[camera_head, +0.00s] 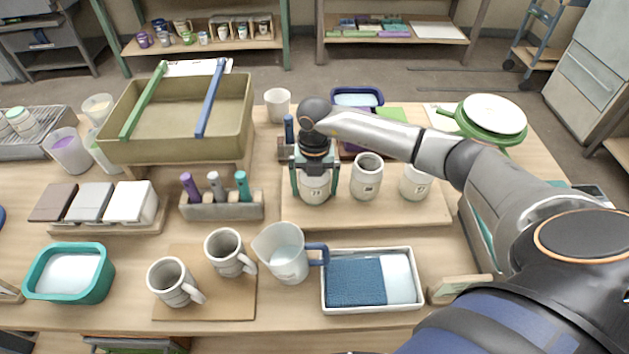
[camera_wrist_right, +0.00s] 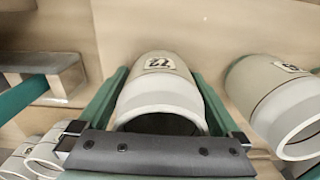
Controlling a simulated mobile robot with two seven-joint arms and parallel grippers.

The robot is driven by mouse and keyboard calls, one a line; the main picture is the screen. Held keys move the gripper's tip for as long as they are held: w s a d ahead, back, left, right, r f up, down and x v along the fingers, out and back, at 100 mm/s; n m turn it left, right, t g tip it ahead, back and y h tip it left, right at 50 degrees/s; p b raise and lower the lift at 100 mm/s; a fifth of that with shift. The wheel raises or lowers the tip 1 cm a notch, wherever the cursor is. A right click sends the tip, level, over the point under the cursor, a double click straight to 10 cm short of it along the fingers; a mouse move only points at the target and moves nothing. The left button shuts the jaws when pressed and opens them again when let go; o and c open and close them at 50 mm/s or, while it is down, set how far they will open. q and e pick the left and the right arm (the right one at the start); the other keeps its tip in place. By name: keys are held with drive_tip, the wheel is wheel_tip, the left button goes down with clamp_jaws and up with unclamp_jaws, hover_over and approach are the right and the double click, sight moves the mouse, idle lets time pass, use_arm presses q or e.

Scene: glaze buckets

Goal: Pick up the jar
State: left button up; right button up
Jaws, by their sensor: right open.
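A pale jar (camera_head: 314,189) with a small number label stands on a wooden board (camera_head: 385,212), leftmost of three similar jars in the head view. My right gripper (camera_head: 315,196) reaches down over it, with one finger on each side. In the right wrist view the jar (camera_wrist_right: 160,98) sits between the two green fingers, its open white mouth toward the palm. The fingers are open and I cannot tell whether either touches it. A second jar (camera_head: 367,180) and a third jar (camera_head: 415,183) stand to the right. My left gripper is not in view.
A grey holder (camera_head: 222,209) with several coloured sticks is left of the board. A measuring jug (camera_head: 286,257), a white tray with blue cloth (camera_head: 370,282) and two mugs (camera_head: 174,283) are in front. A large olive tray (camera_head: 180,115) stands behind left.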

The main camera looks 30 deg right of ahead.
drive_tip(key=c, duration=1.3)
drive_tip(key=shift+c, duration=0.7)
drive_tip(key=shift+r, duration=0.1)
